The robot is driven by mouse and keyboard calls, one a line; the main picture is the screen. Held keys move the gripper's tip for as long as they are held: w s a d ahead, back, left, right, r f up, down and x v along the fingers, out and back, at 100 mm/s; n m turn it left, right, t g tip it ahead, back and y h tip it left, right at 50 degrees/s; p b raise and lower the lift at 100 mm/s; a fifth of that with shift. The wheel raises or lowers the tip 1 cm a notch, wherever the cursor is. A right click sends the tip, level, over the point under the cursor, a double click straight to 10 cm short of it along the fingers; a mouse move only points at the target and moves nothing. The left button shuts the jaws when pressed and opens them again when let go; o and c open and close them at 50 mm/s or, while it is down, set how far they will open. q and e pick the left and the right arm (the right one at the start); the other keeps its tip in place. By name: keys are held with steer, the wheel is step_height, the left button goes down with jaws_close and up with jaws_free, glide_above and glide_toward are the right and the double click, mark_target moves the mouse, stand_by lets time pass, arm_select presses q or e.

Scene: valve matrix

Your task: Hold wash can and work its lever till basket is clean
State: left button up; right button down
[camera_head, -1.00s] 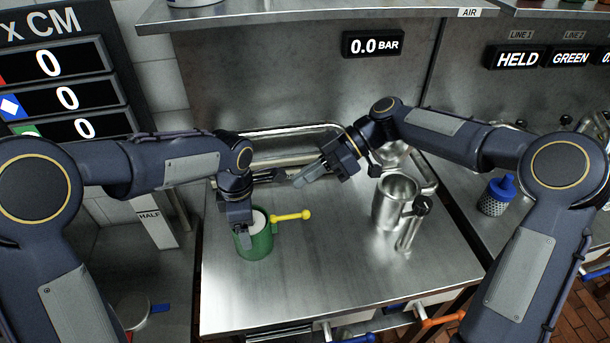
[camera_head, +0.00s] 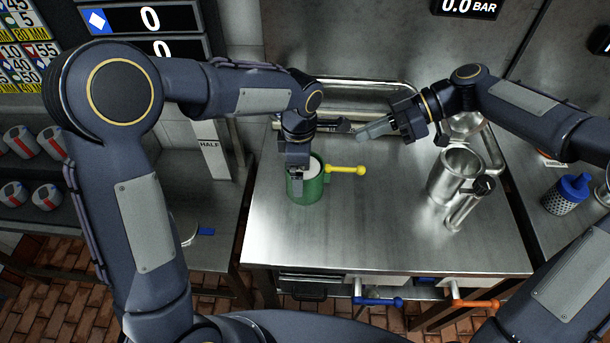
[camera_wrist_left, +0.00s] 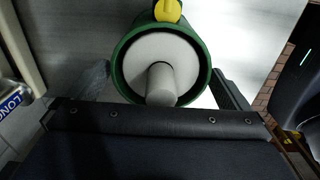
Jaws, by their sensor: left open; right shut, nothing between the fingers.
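A green can (camera_head: 309,190) with a white top and a yellow lever (camera_head: 346,169) stands upright on the steel bench; I take it for the wash can. My left gripper (camera_head: 298,182) is open over it, pointing down. In the left wrist view the green can (camera_wrist_left: 119,56) lies between the two spread fingers (camera_wrist_left: 160,88), with the yellow lever (camera_wrist_left: 168,9) at the top edge; contact cannot be told. My right gripper (camera_head: 365,134) is shut and empty, raised over the back of the bench, apart from the lever. I cannot identify the basket with certainty.
A steel jug (camera_head: 452,177) stands right of the can. A blue-capped perforated container (camera_head: 566,196) stands on the right-hand counter. A metal rail (camera_head: 350,88) runs along the back. The steel bench (camera_head: 370,235) is clear in front. Blue and orange valve handles (camera_head: 380,302) stick out below its edge.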

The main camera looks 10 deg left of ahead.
arm_select(q)
step_height(320, 180, up, 12)
steer(key=shift+f, duration=0.1)
steer(key=s+a+r+m+t+h, duration=0.2)
steer(key=s+a+m+h, duration=0.1)
steer(key=s+a+m, duration=0.8)
steer(key=s+f+m+t, duration=0.3)
steer(key=s+f+m, duration=0.2)
steer(key=s, duration=0.7)
steer(key=shift+a+m+t+h, duration=0.3)
steer(key=shift+m+h, duration=0.1)
steer(key=shift+m, duration=0.4)
arm_select(e)
steer(key=s+d+m+t+h, duration=0.2)
steer(key=s+d+m, duration=0.3)
steer(key=s, duration=0.3)
steer(key=s+d+f+m+t+h, duration=0.1)
steer(key=s+d+m+t+h, duration=0.2)
steer(key=s+m, duration=0.5)
steer(key=s+d+f+m+t+h, duration=0.1)
steer(key=s+d+m+t+h, duration=0.2)
steer(key=s+d+m, duration=0.4)
steer(key=shift+s+d+f+t, duration=0.2)
steer(key=shift+s+d+t, duration=0.25)
steer(key=shift+s, duration=0.6)
